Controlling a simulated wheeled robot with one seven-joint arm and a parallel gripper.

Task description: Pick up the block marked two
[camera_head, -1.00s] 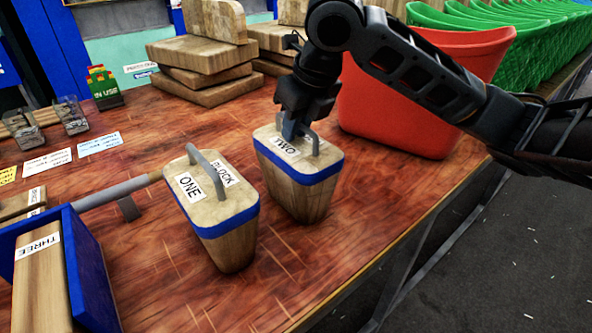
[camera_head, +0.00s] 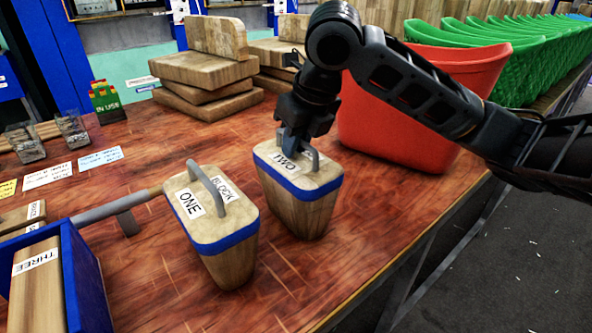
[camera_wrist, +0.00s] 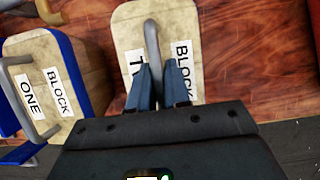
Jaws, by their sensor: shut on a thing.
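The block marked two (camera_head: 301,212) is a tapered wooden block with a blue band, a pale top, a "TWO" label and a grey bar handle. It stands upright and appears to rest on the table. My gripper (camera_head: 291,146) is above its top, with blue fingers shut on the handle. In the wrist view my gripper (camera_wrist: 160,88) has a finger on each side of the handle, and the top of the block (camera_wrist: 183,25) shows behind them. The fingers hide part of the labels.
Block one (camera_head: 233,265), with its own handle, stands close to the left. A blue holder (camera_head: 88,285) with the block marked three (camera_head: 38,295) is at far left. A red bin (camera_head: 400,120) is close behind right. Stacked boards (camera_head: 205,85) stand at the back.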

